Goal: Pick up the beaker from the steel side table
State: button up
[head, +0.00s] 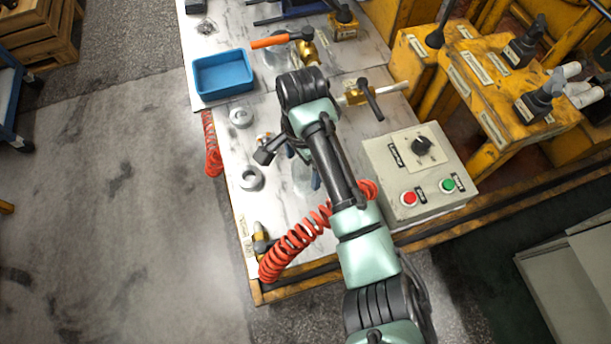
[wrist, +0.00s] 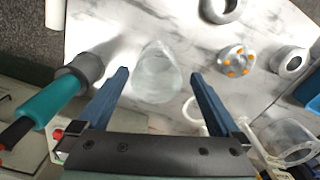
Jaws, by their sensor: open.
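A clear glass beaker (wrist: 157,78) stands on the pale, grey-streaked top of the side table (head: 228,160). In the wrist view it sits between the two blue fingers of my open gripper (wrist: 159,73), with a gap on each side. I cannot tell how far above or short of it the fingers are. In the head view the beaker (head: 302,178) shows only partly beside my arm. My gripper (head: 302,166) is over the same spot, and my arm hides much of it.
A grey control box (head: 415,175) with red and green buttons stands to the right. A red coiled hose (head: 295,242) runs along the near side. A blue bin (head: 223,75) and metal rings (head: 250,178) are at left. Another clear vessel (wrist: 288,138) shows in the wrist view.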

aim_at(306, 178)
jog(key=f, duration=0.6)
jog(key=shift+s+d+f+b, duration=0.1)
jog(key=shift+s+f+b, duration=0.15)
jog(key=shift+f+b, duration=0.1)
